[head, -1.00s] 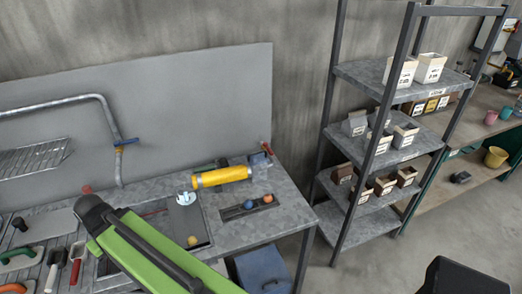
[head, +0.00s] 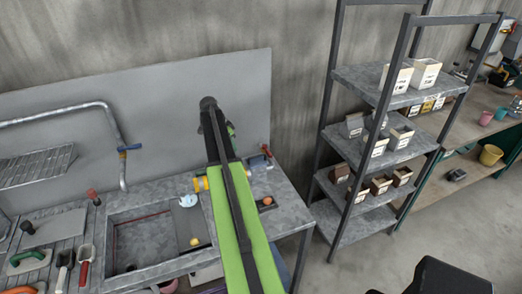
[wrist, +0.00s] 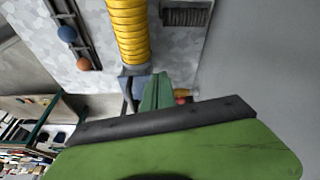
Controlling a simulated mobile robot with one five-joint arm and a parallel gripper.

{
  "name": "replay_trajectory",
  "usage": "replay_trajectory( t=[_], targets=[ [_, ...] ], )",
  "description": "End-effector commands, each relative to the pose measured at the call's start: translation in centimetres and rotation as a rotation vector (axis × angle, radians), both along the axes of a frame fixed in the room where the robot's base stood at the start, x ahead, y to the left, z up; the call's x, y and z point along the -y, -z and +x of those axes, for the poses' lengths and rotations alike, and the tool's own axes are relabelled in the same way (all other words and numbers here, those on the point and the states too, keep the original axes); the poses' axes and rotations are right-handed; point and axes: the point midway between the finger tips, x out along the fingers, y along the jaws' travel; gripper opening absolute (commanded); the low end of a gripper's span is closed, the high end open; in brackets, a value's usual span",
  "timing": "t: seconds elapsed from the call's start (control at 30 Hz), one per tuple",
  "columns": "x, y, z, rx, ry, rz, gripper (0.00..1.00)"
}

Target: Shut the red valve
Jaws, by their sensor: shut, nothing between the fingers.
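The red valve (head: 266,150) shows as a small red handle at the back right corner of the bench in the head view. In the wrist view a bit of red (wrist: 182,95) shows just beyond my gripper (wrist: 157,90), which partly hides it. My gripper is shut and empty, close to the red part; I cannot tell whether they touch. In the head view my arm stands in front of the back panel and hides the gripper's tips. The handle's exact angle is too small to tell.
A yellow ribbed cylinder (wrist: 128,28) lies on the bench beside the gripper. A tray with a blue ball (wrist: 67,34) and an orange ball (wrist: 83,64) is near it. A metal shelf (head: 345,75) stands right.

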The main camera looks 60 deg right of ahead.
Motion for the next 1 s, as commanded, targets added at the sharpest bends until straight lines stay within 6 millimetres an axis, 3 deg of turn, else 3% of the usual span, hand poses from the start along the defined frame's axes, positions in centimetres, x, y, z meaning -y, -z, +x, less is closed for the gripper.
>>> replay_trajectory(
  t=[0.03, 0.1, 0.2, 0.5, 0.67, 1.0],
  targets=[
    [3.0, -0.6, -1.1, 0.007, 0.081, -0.022, 0.0],
    [5.2, -0.8, -2.4, 0.016, 0.159, -0.044, 0.0],
    [6.4, -0.9, -3.3, 0.02, 0.209, -0.059, 0.0],
    [6.4, -0.8, -3.5, 0.021, 0.212, -0.059, 0.0],
    [6.6, 0.2, -3.7, 0.021, 0.212, -0.059, 0.0],
    [8.4, 6.4, -5.0, 0.021, 0.212, -0.058, 0.0]
  ],
)
